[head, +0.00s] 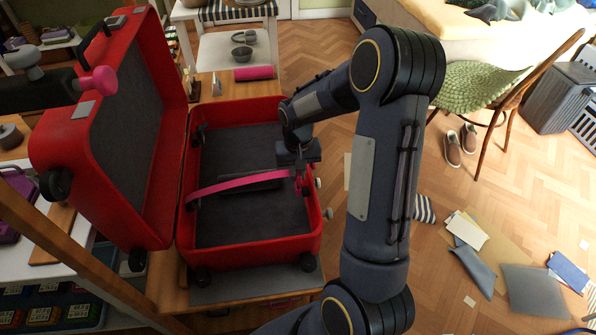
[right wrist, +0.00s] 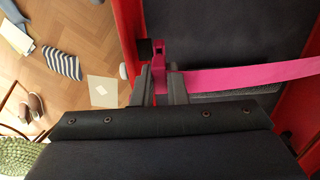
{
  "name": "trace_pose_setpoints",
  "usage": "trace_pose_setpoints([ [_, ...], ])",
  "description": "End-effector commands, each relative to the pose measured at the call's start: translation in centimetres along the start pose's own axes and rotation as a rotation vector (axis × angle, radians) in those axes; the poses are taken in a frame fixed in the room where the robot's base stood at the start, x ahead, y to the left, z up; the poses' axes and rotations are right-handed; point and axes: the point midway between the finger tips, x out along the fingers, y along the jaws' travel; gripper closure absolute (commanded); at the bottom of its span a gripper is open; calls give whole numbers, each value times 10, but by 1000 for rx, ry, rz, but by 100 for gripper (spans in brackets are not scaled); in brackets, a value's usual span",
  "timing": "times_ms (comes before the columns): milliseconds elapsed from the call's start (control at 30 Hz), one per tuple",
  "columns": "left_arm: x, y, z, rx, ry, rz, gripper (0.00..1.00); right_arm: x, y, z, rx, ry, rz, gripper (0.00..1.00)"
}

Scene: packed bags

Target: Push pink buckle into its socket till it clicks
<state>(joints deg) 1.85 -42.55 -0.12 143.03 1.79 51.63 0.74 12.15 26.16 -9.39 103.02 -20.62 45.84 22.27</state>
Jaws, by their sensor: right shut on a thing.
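A red suitcase (head: 262,246) lies open on a small wooden table, its lid (head: 60,150) raised at the left. A pink strap (head: 232,187) runs across the dark lining from the left wall toward the right wall; it also shows in the right wrist view (right wrist: 245,75). My right gripper (head: 299,176) is shut on the pink buckle (right wrist: 159,58) at the strap's end, beside the right wall. A small black block (right wrist: 146,48) sits at the wall close to the buckle; I cannot tell if it is the socket or whether they are joined.
A pink roll (head: 254,73) lies behind the suitcase. A wooden chair with a green cushion (head: 478,88) stands at the right. Brown shoes (head: 460,142), papers and cloths lie on the floor. The suitcase's interior is mostly empty around the strap.

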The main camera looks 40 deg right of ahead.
Motion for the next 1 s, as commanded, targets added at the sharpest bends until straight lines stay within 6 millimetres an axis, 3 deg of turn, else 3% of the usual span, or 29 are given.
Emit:
trace_pose_setpoints([
  [1000,7,-3,4,0,0,0,64,12,0,0,0,0,0,100],
])
